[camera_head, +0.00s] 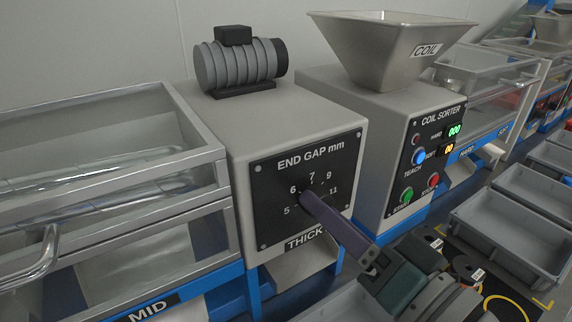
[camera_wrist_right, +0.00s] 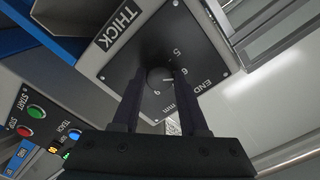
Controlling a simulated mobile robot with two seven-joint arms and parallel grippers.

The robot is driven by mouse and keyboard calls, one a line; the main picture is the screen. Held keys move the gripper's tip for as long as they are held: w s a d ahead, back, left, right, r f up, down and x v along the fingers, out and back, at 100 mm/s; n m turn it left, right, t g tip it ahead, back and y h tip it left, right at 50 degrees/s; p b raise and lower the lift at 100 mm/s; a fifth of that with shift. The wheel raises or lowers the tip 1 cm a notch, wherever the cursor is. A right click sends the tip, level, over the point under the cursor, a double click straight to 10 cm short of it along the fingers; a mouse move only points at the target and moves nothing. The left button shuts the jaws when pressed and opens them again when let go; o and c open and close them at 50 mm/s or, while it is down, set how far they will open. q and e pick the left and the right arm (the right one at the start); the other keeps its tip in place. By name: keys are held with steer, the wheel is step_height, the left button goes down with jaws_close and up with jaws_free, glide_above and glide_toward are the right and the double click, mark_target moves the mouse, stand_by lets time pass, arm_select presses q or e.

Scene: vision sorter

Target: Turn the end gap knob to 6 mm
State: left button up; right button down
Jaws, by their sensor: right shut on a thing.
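The end gap knob (camera_wrist_right: 157,76) is a small dark round knob on the black END GAP mm dial plate (camera_head: 268,205), marked 5, 6, 7, 9, 11. My right gripper (camera_head: 307,196) reaches up to the dial from the lower right. In the right wrist view its two dark fingers (camera_wrist_right: 155,84) stand on either side of the knob, shut on it. A pale line on the knob points toward the side of the 6; its exact reading is unclear, since a finger covers part of the scale. In the head view the fingers hide most of the knob. My left gripper is not in view.
A ribbed grey motor (camera_head: 240,65) sits on the dial's box. The coil sorter (camera_head: 427,165) with lit displays, buttons and a steel hopper (camera_head: 388,50) stands to the right. A clear-walled bin (camera_head: 100,160) is at left. Grey trays (camera_head: 515,225) are at the right.

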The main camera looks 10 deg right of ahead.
stand_by(0.6)
steer(key=shift+c, duration=2.2)
jaws_free()
steer(key=shift+s, duration=0.1)
steer(key=v, duration=0.9)
steer(key=shift+s+d, duration=0.15)
steer(key=shift+s, duration=0.2)
